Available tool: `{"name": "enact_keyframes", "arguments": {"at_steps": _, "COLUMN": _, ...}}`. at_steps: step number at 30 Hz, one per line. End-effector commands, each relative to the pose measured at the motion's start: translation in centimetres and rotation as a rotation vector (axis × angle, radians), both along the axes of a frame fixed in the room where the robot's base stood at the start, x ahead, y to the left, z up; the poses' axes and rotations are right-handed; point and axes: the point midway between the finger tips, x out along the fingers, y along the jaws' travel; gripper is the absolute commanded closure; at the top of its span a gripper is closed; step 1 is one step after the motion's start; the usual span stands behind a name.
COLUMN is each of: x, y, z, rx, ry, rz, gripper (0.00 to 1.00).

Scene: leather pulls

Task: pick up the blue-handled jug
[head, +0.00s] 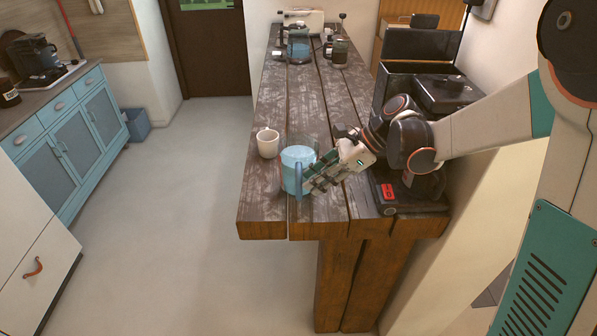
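The blue-handled jug (292,168) stands near the front end of the long wooden table (262,212). It looks light blue, and its darker blue handle faces the front right. My gripper (314,178) reaches in from the right, low over the table, with its fingers at the jug's handle side. The fingers overlap the jug's right edge in this view. I cannot tell whether they touch or enclose the handle, or how wide they are apart.
A white cup (267,143) stands just left of the jug. A black appliance (425,92) and a scale-like device (389,192) lie to the right, by my arm. Another blue jug (299,48) and a dark mug (340,50) stand at the far end. The table's middle is clear.

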Motion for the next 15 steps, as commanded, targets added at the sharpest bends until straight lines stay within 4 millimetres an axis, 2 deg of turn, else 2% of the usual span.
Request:
{"name": "enact_keyframes", "arguments": {"at_steps": 5, "x": 0.0, "y": 0.7, "z": -0.7, "rx": 0.000, "ry": -0.001, "rz": 0.001, "gripper": 0.75}}
{"name": "enact_keyframes", "arguments": {"at_steps": 15, "x": 0.2, "y": 4.2, "z": -4.3, "rx": 0.000, "ry": -0.001, "rz": 0.002, "gripper": 0.75}}
